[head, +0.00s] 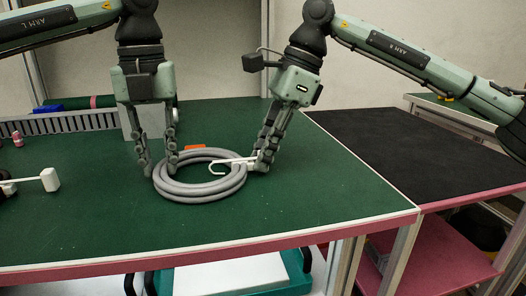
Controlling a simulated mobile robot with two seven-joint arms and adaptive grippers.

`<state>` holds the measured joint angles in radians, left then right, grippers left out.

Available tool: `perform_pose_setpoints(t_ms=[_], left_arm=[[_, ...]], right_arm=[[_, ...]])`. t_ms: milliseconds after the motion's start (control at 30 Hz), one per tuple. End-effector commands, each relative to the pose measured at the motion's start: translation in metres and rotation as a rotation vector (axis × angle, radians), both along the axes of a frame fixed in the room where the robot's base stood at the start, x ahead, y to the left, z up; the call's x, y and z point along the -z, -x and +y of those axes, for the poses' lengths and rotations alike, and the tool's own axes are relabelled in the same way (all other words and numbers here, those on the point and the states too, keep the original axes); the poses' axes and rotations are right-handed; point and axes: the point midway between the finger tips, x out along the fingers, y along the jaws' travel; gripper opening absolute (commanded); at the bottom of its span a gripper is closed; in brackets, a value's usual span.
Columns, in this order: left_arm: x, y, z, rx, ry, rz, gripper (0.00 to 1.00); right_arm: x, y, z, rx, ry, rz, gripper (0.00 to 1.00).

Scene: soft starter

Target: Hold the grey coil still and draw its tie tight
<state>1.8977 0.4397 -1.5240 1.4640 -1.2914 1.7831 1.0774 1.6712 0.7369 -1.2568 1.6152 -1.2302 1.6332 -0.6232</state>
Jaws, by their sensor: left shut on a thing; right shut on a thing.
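The grey coil (184,189) lies flat on the green table top (300,210), in the middle of the head view. My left gripper (158,172) points down at the coil's left side and is shut on the coil, with its fingers on either side of the ring. A white tie (228,161) runs over the coil's right part, with a loop inside the ring. My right gripper (258,168) leans in from the upper right and is shut on the tie's end at the coil's right edge. The exact grip is small and partly hidden by the fingers.
A white-headed tool (49,179) is at the left edge. A grey slotted strip (70,122) and a blue item (47,109) are at the back left. A black-topped table (400,150) adjoins on the right. The front right of the green top is clear.

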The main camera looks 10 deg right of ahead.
Motion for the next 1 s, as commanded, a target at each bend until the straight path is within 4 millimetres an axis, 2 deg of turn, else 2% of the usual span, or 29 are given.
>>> perform_pose_setpoints(t_ms=[267, 500, 567, 833, 867, 1000], left_arm=[[0.000, 0.000, 0.000, 0.000, 0.000, 0.000, 0.00], [0.000, 0.000, 0.000, 0.000, 0.000, 0.000, 0.00], [0.000, 0.000, 0.000, 0.000, 0.000, 0.000, 0.00], [0.000, 0.000, 0.001, -0.001, -0.003, 0.000, 0.00], [0.000, 0.000, 0.002, -0.001, -0.003, 0.001, 0.00], [0.000, 0.000, 0.001, -0.001, -0.002, 0.000, 0.00]], right_arm=[[0.000, 0.000, -0.005, 0.002, -0.001, 0.000, 0.00], [0.000, -0.001, -0.043, 0.004, -0.001, 0.001, 0.00], [0.000, -0.001, -0.049, 0.002, -0.001, 0.000, 0.00], [0.000, -0.001, -0.050, 0.001, 0.002, -0.001, 0.00], [0.000, -0.001, -0.050, 0.001, 0.002, -0.001, 0.21], [0.000, -0.001, -0.050, 0.001, 0.001, 0.000, 0.39]])
